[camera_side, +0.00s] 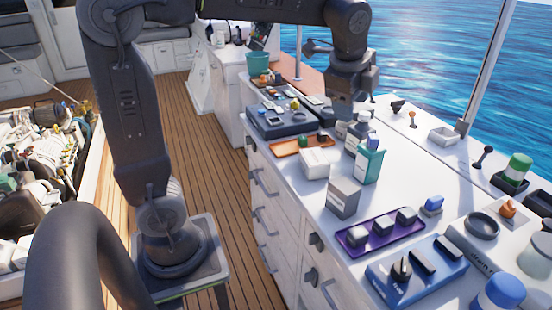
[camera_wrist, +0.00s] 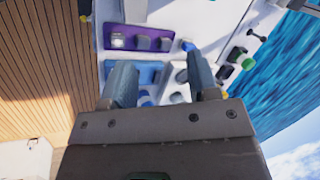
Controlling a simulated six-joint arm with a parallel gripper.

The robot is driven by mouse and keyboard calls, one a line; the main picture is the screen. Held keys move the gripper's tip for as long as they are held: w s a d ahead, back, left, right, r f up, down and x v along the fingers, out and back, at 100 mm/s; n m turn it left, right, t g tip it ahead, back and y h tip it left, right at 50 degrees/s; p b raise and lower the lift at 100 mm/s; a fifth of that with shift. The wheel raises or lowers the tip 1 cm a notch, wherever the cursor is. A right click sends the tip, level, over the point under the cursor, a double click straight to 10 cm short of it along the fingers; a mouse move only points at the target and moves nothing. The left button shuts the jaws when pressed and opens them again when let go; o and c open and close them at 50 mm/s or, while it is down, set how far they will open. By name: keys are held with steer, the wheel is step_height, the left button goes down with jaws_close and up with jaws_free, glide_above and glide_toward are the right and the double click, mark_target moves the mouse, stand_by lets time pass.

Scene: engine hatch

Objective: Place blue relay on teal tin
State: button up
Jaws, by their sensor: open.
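The blue relay (camera_side: 432,205), a small blue block with a grey part, stands on the white counter just right of the purple tray. It also shows in the wrist view (camera_wrist: 188,46), close to a fingertip. The teal tin (camera_side: 368,163) is an upright teal and white box further back on the counter, with a small bluish piece at its top. I cannot make out the tin in the wrist view. My gripper (camera_side: 343,108) hangs above the counter behind the tin, apart from the relay. Its two fingers (camera_wrist: 160,78) are spread with nothing held between them.
A purple tray (camera_side: 350,247) holds three grey blocks. A grey box (camera_side: 343,197) and a white box (camera_side: 315,163) stand left of the tin. A blue switch panel (camera_side: 425,273) lies in front. Clear counter lies right of the tin.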

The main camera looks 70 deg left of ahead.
steer(key=s+d+f+n+t+h, duration=0.1)
steer(key=s+d+f+n, duration=0.1)
steer(key=s+n, duration=0.4)
steer(key=s+d+f+n+t+h, duration=0.1)
steer(key=s+f+n, duration=0.3)
steer(key=s, duration=0.8)
steer(key=d+n, duration=0.1)
steer(key=n, duration=0.1)
steer(key=shift+f+n, duration=0.3)
steer(key=shift+f, duration=0.1)
